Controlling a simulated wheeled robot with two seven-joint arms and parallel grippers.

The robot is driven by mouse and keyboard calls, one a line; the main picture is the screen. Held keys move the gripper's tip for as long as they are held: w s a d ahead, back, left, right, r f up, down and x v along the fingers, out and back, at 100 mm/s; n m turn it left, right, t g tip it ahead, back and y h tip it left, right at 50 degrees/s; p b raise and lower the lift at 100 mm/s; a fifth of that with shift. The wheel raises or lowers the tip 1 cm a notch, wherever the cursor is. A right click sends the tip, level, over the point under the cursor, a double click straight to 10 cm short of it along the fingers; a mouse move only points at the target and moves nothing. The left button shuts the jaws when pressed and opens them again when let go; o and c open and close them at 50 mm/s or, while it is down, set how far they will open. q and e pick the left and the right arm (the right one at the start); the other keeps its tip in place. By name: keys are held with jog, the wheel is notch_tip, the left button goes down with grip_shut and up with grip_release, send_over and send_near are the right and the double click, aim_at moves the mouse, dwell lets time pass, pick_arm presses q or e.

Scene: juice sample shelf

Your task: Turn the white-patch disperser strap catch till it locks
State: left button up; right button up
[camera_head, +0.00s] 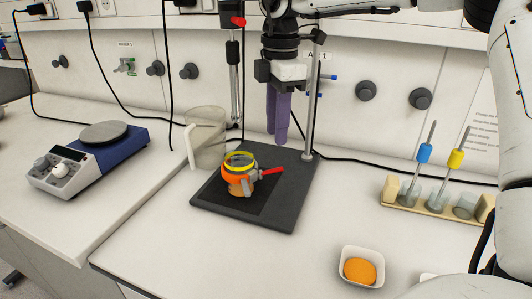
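A small vessel of orange liquid with a yellow rim (238,178) stands on a dark stand plate (275,213). A grey strap piece (249,184) is at its right side, with a red lever (271,171) pointing right. I cannot make out a white patch on it. My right gripper (277,135) has purple fingers pointing down, above and behind the lever and apart from it. The fingers overlap in this view, so their gap is unclear. A dark upright device with a red knob (238,21) hangs behind the vessel. My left gripper is not in view.
A metal pole (311,115) rises at the plate's back right. A clear beaker (207,137) stands behind left. A wooden rack (410,205) and a white dish (343,265) stand right. The bench front is clear.

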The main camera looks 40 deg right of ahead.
aim_at(276, 169)
notch_tip(276, 169, down, 9)
jog(key=shift+d+r+p, duration=0.1)
jog(key=shift+p, duration=0.3)
jog(key=shift+w, duration=0.1)
grip_shut()
